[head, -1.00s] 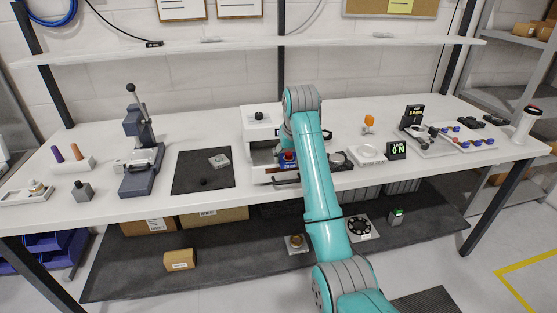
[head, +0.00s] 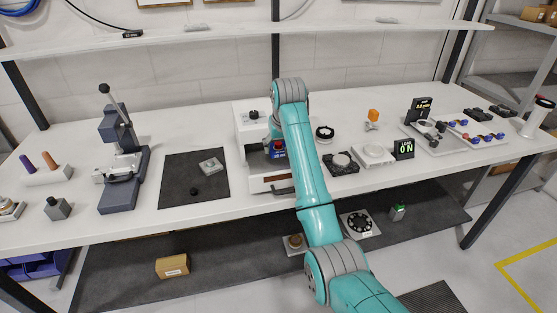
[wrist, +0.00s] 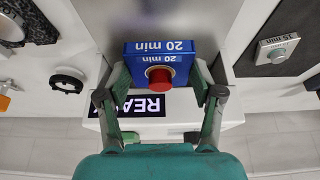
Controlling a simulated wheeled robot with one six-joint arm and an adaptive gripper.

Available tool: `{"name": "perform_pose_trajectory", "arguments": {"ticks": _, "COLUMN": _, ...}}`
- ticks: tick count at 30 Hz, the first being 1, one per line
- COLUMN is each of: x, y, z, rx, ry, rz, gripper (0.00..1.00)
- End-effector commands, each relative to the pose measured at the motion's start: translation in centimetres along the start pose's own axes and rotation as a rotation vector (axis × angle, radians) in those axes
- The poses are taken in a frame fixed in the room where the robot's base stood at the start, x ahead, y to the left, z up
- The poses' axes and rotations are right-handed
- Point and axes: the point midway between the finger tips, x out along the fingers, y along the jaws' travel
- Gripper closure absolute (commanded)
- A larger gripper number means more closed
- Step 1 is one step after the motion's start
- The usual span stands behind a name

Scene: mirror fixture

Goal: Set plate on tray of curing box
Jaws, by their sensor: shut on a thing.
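A blue plate (wrist: 160,62) marked "20 min", with a red knob (wrist: 158,77), is in my gripper (wrist: 160,80) in the wrist view. The fingers are shut on its two sides. In the head view the blue plate (head: 277,148) shows at the open front of the white curing box (head: 247,130), partly behind my arm. A dark label (wrist: 145,104), partly covered by my finger, shows on the white front in the wrist view. I cannot tell whether the plate touches the tray; the tray surface under it is hidden.
A grey "15 min" plate (head: 211,165) lies on a dark mat (head: 180,180) left of the box. A press (head: 122,150) stands further left. Right of my arm are a black fixture (head: 342,163), a white round-topped device (head: 374,154) and an "ON" display (head: 404,149).

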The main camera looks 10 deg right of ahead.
Motion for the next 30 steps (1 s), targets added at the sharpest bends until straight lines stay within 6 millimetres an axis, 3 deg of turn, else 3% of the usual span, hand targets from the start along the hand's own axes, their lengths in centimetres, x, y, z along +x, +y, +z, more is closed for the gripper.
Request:
{"name": "perform_pose_trajectory", "arguments": {"ticks": 14, "x": 5.0, "y": 0.0, "z": 2.1, "rx": 0.000, "ry": 0.001, "rz": 0.000, "gripper": 0.75}}
{"name": "perform_pose_trajectory", "arguments": {"ticks": 25, "x": 5.4, "y": 0.0, "z": 2.2, "rx": 0.000, "ry": 0.001, "rz": 0.000, "gripper": 0.75}}
{"name": "perform_pose_trajectory", "arguments": {"ticks": 26, "x": 5.5, "y": 0.0, "z": 2.3, "rx": 0.000, "ry": 0.000, "rz": 0.000, "gripper": 0.29}}
{"name": "perform_pose_trajectory", "arguments": {"ticks": 28, "x": 5.5, "y": 0.0, "z": 2.2, "rx": 0.000, "ry": 0.000, "rz": 0.000, "gripper": 0.11}}
{"name": "perform_pose_trajectory", "arguments": {"ticks": 30, "x": 5.5, "y": 0.0, "z": 2.2, "rx": 0.000, "ry": 0.000, "rz": 0.000, "gripper": 0.09}}
